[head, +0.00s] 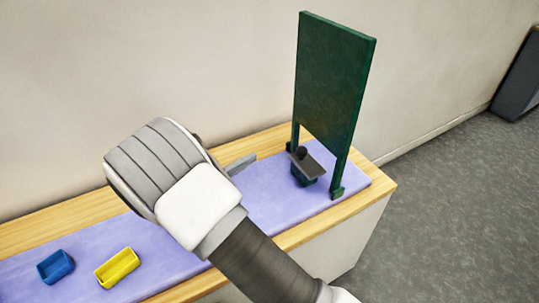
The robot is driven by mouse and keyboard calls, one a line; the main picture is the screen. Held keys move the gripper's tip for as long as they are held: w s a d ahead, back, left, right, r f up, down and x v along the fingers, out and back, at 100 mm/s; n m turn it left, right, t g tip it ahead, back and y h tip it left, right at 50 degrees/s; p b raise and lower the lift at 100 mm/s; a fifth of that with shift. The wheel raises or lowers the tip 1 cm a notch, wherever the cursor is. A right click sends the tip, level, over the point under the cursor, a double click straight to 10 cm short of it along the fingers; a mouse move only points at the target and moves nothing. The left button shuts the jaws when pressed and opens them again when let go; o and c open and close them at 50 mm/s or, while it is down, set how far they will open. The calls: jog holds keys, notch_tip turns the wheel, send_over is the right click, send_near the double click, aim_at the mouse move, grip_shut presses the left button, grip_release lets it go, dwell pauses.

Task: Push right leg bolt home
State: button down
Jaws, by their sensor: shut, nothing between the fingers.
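A dark green upright panel (335,75) stands on two legs at the right end of the purple mat. Its right leg (341,175) ends in a small green foot block (337,193); no separate bolt can be made out there. The left leg (294,135) is partly hidden low down. Between the legs is a small dark green block with a grey plate (307,163) and a dark round knob (300,152) on top. My gripper (243,163) is shut and empty, left of the panel, apart from it, its grey tip pointing right. My wrist hides part of the mat.
A blue tray (55,266) and a yellow tray (117,268) lie at the mat's left front. The purple mat (262,205) covers most of the wood-topped table (384,188). A wall is close behind; open grey floor lies to the right.

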aim_at(303, 155)
jog(key=w+d+b, duration=0.2)
jog(key=w+d, duration=0.3)
jog(key=d, duration=0.5)
jog(key=shift+f+b, duration=0.2)
jog(key=shift+b, duration=0.1)
jog(key=shift+s, duration=0.1)
jog(key=shift+s+d, duration=0.6)
jog(key=shift+s, duration=0.3)
jog(key=shift+s+d, duration=0.55)
jog(key=shift+s, duration=0.3)
